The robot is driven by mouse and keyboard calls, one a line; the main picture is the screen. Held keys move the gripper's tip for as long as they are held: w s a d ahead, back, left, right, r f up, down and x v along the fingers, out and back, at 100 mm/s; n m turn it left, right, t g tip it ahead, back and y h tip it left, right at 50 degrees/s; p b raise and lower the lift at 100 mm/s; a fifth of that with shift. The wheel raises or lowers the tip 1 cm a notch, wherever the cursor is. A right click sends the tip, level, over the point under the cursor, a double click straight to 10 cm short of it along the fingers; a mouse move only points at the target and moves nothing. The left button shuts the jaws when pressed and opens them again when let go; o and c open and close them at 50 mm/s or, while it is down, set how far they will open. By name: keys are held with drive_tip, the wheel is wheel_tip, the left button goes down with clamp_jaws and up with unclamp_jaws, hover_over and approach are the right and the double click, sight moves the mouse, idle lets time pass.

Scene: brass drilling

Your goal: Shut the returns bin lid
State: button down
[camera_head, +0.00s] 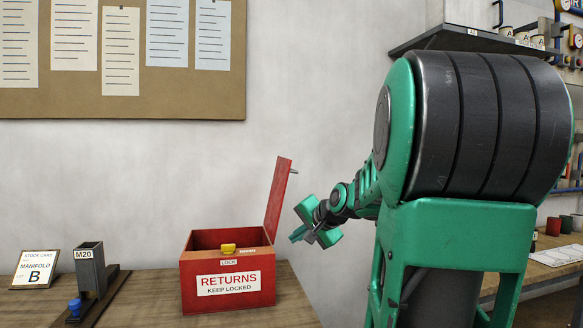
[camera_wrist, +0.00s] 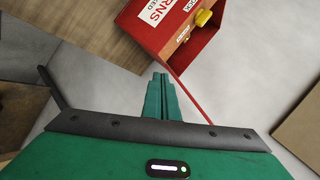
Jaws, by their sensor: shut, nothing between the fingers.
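The red returns bin (camera_head: 228,295) stands on the wooden table with a white "RETURNS KEEP LOCKED" label on its front. Its lid (camera_head: 278,196) is up, hinged at the right side and leaning slightly right of upright. A yellow latch piece (camera_head: 228,248) sits at the front rim above a "LOCK" label; it also shows in the wrist view (camera_wrist: 204,18). My gripper (camera_head: 294,238) is to the right of the raised lid, apart from it in the head view. In the wrist view its green fingers (camera_wrist: 161,78) are together and empty, with the bin beyond them.
A grey M20 holder (camera_head: 90,270) with a blue piece and a stock card (camera_head: 35,269) stand on the table (camera_head: 150,300) left of the bin. A notice board (camera_head: 120,103) hangs on the wall behind. Another bench (camera_head: 550,256) with red and green cups is at the right.

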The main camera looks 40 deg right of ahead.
drive_tip(key=w+d+r+m+t+h, duration=0.25)
drive_tip(key=d+r+m+t, duration=0.5)
drive_tip(key=d+r, duration=0.85)
drive_tip(key=w+a+r, duration=0.2)
drive_tip(key=w+r, duration=0.1)
drive_tip(key=w, duration=0.7)
drive_tip(key=shift+w+a+h, duration=0.3)
drive_tip(key=shift+w+h, duration=0.05)
drive_tip(key=shift+w, duration=0.05)
drive_tip(key=shift+r+g, duration=0.1)
drive_tip(key=shift+g, duration=0.15)
drive_tip(key=shift+a+r, duration=0.1)
